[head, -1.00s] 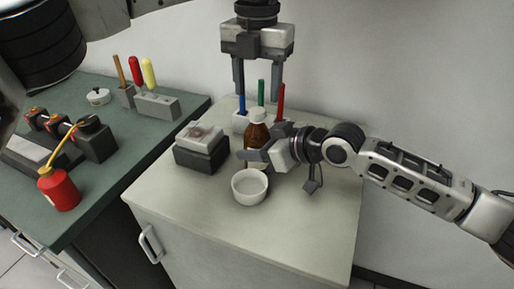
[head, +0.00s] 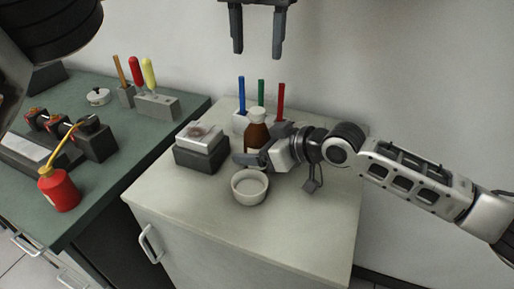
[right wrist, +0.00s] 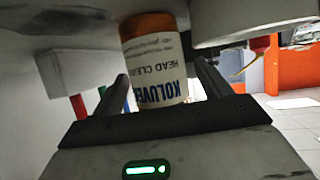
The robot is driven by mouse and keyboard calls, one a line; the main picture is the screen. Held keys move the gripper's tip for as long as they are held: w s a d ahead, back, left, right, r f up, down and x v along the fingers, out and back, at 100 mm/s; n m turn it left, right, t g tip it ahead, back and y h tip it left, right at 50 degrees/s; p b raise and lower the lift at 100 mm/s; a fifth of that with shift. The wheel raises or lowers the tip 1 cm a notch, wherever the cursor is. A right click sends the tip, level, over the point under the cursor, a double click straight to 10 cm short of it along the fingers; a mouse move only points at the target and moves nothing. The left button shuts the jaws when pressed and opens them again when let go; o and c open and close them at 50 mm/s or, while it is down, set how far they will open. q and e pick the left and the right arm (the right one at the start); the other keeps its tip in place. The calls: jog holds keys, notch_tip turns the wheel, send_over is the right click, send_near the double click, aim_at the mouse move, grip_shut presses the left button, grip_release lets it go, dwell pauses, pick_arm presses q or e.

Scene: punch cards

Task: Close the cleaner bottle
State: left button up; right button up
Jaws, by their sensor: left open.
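The cleaner bottle (head: 257,133) is brown with a white cap on its top and stands upright on the pale cabinet top. Its printed label (right wrist: 160,75) shows upside down in the right wrist view. My right gripper (head: 258,158) is low at the bottle, with a finger on each side of it. In the right wrist view its fingers (right wrist: 163,75) look spread, with a gap beside the bottle on the right; contact on the left is unclear. My left gripper (head: 257,55) is open and empty, high above the bottle and apart from it.
A white bowl (head: 249,188) stands just in front of the bottle. A dark box with a light top (head: 201,148) is to its left. Blue, green and red sticks (head: 261,92) stand behind it. A green bench (head: 135,150) with a red oil can (head: 60,189) is at left.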

jog(key=b+v, duration=0.1)
jog(key=v, duration=1.5)
